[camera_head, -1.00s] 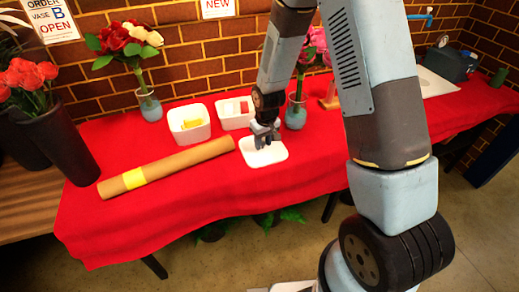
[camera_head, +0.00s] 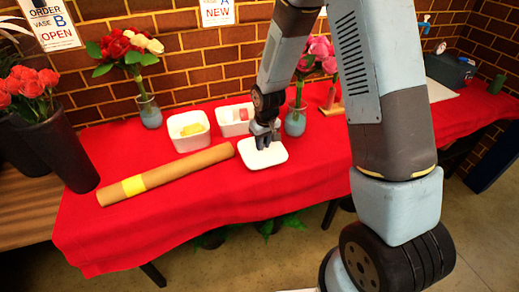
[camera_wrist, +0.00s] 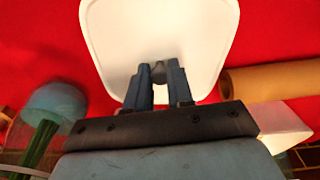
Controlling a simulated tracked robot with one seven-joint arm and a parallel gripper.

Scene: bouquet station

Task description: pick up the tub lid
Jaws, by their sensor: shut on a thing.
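The tub lid (camera_head: 262,156) is a flat white square with rounded corners and a small knob in its middle. It is at the middle of the red-covered table, right of the cardboard tube's end. My gripper (camera_head: 264,141) points down over it, its fingers shut on the lid's knob. The wrist view shows the gripper (camera_wrist: 158,74) with a finger on each side of the grey knob and the white lid (camera_wrist: 158,28) beyond. The lid looks level and slightly above the cloth, but the gap is hard to see.
Two white tubs (camera_head: 174,134) (camera_head: 222,126) stand behind; the left holds something yellow, the right something reddish. A cardboard tube (camera_head: 190,168) lies left of the lid. A vase with pink flowers (camera_head: 295,123) stands close behind right. The red cloth (camera_head: 225,195) in front is clear.

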